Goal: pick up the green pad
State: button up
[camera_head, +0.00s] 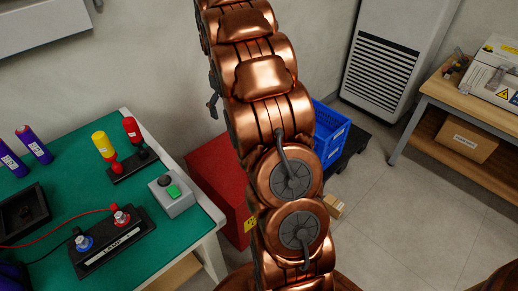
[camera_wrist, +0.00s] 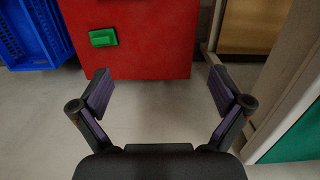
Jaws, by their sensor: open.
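A small green block (camera_wrist: 103,38), the likely green pad, shows in the wrist view against the red cabinet (camera_wrist: 128,30), up and left of the middle. My gripper (camera_wrist: 160,88) is open and empty, its two dark fingers spread wide. The block lies beyond the left fingertip and apart from it. In the head view, the red cabinet (camera_head: 222,185) stands partly behind my copper-coloured arm, and neither the block nor my gripper can be made out.
The green-topped table (camera_head: 190,237) stands beside the cabinet, with lamp fixtures and bottles on it. A blue crate (camera_head: 331,135) is behind my arm; it also shows at the wrist view's upper left (camera_wrist: 32,30). Bare floor (camera_head: 395,215) lies at the right.

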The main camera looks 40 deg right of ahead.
jog(key=shift+n+t, duration=0.4)
jog(key=w+d+f+b, duration=0.1)
jog(key=d+f+b, duration=0.2)
jog(key=d+f, duration=0.3)
jog(key=w+d+f+b, duration=0.2)
jog(key=d+f+b, duration=0.1)
jog(key=d+f, duration=0.3)
jog(key=w+d+f+b, duration=0.2)
jog(key=d+f, duration=0.4)
jog(key=f, duration=0.3)
jog(key=shift+w+f+b, duration=0.1)
jog(key=shift+f+b, duration=0.3)
jog(key=shift+b, duration=0.35)
jog(key=shift+d+f+b, duration=0.2)
jog(key=shift+f+b, duration=0.85)
jog(key=shift+f, duration=2.85)
jog(key=shift+c, duration=0.4)
jog(key=shift+f, duration=0.1)
jog(key=c, duration=1.2)
